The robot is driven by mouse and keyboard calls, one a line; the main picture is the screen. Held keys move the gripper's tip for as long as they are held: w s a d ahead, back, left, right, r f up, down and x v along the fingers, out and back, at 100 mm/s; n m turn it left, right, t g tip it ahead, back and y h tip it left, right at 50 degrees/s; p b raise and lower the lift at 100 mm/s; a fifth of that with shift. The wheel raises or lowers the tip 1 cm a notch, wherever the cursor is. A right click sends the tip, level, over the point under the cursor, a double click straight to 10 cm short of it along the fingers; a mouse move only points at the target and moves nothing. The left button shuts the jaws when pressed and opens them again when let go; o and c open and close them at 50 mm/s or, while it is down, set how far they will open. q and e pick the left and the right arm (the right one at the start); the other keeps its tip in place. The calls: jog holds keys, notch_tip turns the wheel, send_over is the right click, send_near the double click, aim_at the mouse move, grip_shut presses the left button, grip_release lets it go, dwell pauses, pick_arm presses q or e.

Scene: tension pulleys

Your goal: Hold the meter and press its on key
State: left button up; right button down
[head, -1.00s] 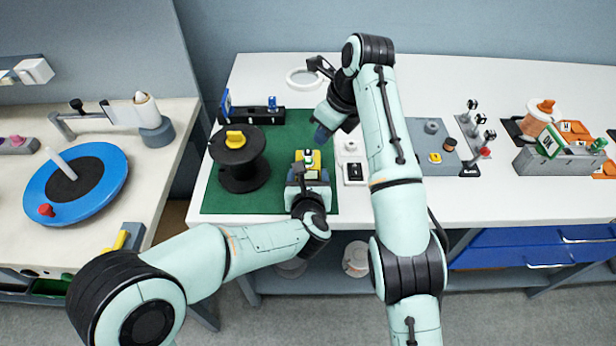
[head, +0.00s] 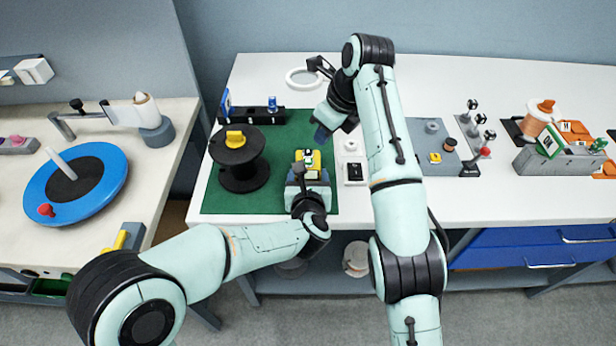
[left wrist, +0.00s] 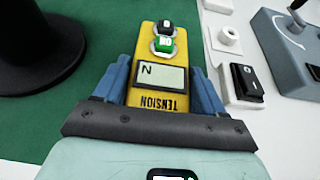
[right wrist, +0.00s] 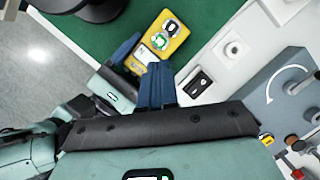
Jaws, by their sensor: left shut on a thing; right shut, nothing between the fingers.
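In the left wrist view the meter (left wrist: 160,75) shows a display, the word TENSION, a green key (left wrist: 163,44) and a black key (left wrist: 165,27). My left gripper (head: 308,178) is shut on the meter, one blue finger on each side in the left wrist view (left wrist: 158,88). My right gripper (head: 321,136) is shut and empty, beyond the meter in the head view. In the right wrist view its closed fingertips (right wrist: 157,72) appear beside the meter (right wrist: 165,33), apart from the keys.
A black spool (head: 238,160) with a yellow top stands on the green mat (head: 275,200), left of the meter. A white block with a black switch (head: 354,173) is just to the right. A ring on an arm (head: 303,78) and a black rack (head: 250,115) stand behind.

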aim_at(310, 163)
dwell(0.6)
jog(key=a+n+t+y, duration=0.1)
jog(key=n, duration=0.1)
jog(key=w+a+r+n+t+y, duration=0.1)
jog(key=n+t, duration=0.1)
jog(key=r+n+t+y, duration=0.1)
jog(key=n, duration=0.2)
jog(key=shift+w+a, duration=0.25)
jog(key=shift+a, duration=0.15)
jog(key=shift+f, duration=4.4)
jog(key=shift+f, duration=0.15)
jog(key=shift+f, duration=0.25)
